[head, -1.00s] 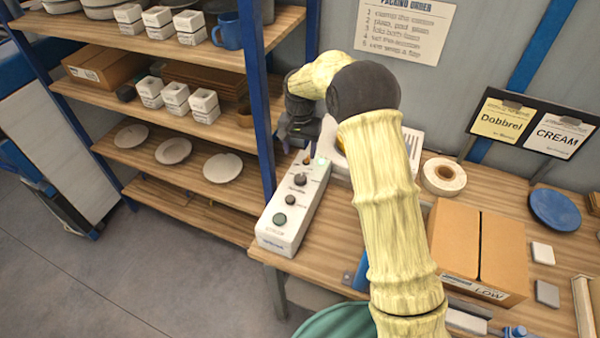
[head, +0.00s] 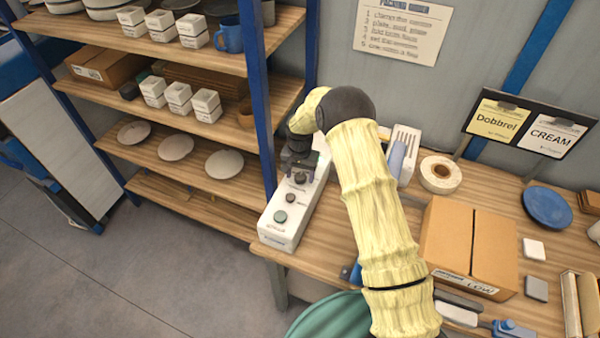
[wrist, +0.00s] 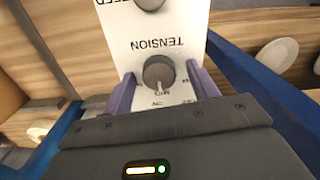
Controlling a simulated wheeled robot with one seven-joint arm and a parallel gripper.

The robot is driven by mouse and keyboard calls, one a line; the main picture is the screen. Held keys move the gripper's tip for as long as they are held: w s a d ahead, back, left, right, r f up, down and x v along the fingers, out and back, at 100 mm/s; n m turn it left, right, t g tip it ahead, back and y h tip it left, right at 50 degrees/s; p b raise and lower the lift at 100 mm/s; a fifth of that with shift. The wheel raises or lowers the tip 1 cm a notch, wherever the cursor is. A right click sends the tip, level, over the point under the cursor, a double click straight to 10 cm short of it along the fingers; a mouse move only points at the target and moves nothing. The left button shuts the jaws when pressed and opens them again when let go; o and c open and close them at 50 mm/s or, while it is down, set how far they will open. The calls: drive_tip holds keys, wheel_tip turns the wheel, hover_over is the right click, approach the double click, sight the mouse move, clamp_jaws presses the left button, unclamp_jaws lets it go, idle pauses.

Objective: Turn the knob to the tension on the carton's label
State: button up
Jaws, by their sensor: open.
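The white control box (head: 274,236) stands at the left end of the table, with several knobs along its top. My gripper (head: 299,172) is open over the box, pointing down. In the wrist view the round grey tension knob (wrist: 158,72) sits between my two purple fingers (wrist: 160,76), one on each side, with no clear contact visible. Its white pointer points toward the picture bottom, at small upside-down print that I cannot read surely. The upside-down word TENSION is beside it. The brown carton (head: 468,240) bears a white label (head: 478,287), blurred, that appears to read LOW.
A blue-posted shelf (head: 262,110) with plates and white cups stands close left of the box. A tape roll (head: 440,174), a blue plate (head: 548,207) and signs (head: 497,121) reading Dobbrel and CREAM are to the right.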

drive_tip(key=c, duration=1)
drive_tip(key=shift+f+n+b, duration=0.1)
drive_tip(key=shift+n+b, duration=1)
drive_tip(key=shift+b, duration=0.15)
drive_tip(key=n+b, duration=0.2)
drive_tip(key=n, duration=0.1)
drive_tip(key=n+b, duration=0.2)
drive_tip(key=n, duration=0.2)
drive_tip(key=shift+n+b, duration=0.5)
drive_tip(key=shift+n, duration=1)
